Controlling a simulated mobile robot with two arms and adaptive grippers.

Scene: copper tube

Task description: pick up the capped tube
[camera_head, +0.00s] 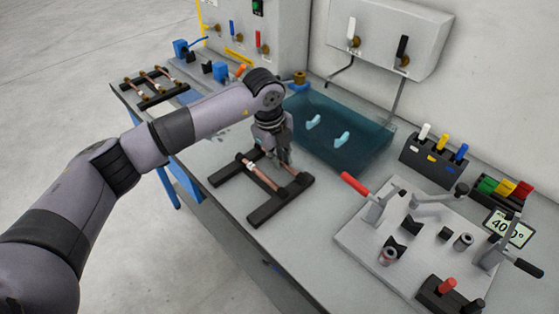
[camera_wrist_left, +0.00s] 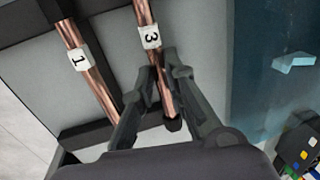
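Two copper tubes lie side by side on a black rack (camera_head: 262,212). In the left wrist view, tube 3 (camera_wrist_left: 144,12) has a white tag and a dark cap-like piece (camera_wrist_left: 172,124) at its near end. Tube 1 (camera_wrist_left: 92,75) lies to its left and shows no cap in this view. My left gripper (camera_wrist_left: 159,75) has its fingertips on either side of tube 3, close against it, between tag and dark end. In the head view, the left gripper (camera_head: 286,160) points down over the rack and partly hides tube 3. My right gripper is not in view.
A translucent blue tray (camera_head: 350,158) with two light-blue pieces lies behind the rack. Another rack with tubes (camera_head: 155,85) is at the far left. Bench shows bare between rack and fixture.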

